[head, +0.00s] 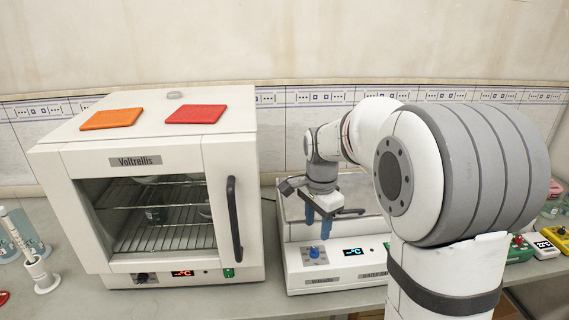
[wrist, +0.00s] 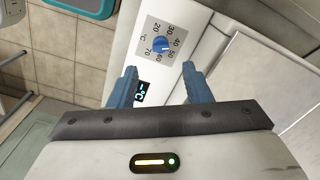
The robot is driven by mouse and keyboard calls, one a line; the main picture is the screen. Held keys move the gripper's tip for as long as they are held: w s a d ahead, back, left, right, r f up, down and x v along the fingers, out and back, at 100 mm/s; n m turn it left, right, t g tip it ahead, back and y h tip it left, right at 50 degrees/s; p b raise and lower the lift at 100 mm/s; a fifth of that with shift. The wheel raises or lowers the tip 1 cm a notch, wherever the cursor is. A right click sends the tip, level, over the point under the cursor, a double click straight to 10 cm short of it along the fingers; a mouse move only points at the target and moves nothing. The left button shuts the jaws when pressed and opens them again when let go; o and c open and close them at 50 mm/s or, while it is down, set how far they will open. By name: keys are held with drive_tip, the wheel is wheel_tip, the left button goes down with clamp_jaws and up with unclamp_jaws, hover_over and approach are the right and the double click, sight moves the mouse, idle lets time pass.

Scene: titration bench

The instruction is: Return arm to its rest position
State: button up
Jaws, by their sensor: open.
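My gripper (head: 318,216) is in front of the water bath (head: 350,279), above its front panel, in the head view. Its blue fingers are apart with nothing between them. In the wrist view the open fingers (wrist: 160,88) point toward the panel with the blue dial (wrist: 161,45) and a small lit display. My arm reaches over from the right and hides part of the bench and the right end of the bath.
A white Voltrellis oven (head: 130,159) with a closed glass door stands left of the bath. An orange pad (head: 112,119) and a red pad (head: 196,114) lie on top. A pipette stand (head: 38,270) is at far left. Coloured devices (head: 520,250) stand at right.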

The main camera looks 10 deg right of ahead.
drive_tip(key=s+r+n+t, duration=0.2)
drive_tip(key=s+n, duration=1)
drive_tip(key=s, duration=0.9)
drive_tip(key=shift+d+t, duration=0.4)
drive_tip(key=shift+t, duration=0.1)
drive_tip(key=shift+s+f+n, duration=0.15)
drive_tip(key=shift+n, duration=0.15)
drive_tip(key=shift+c, duration=1)
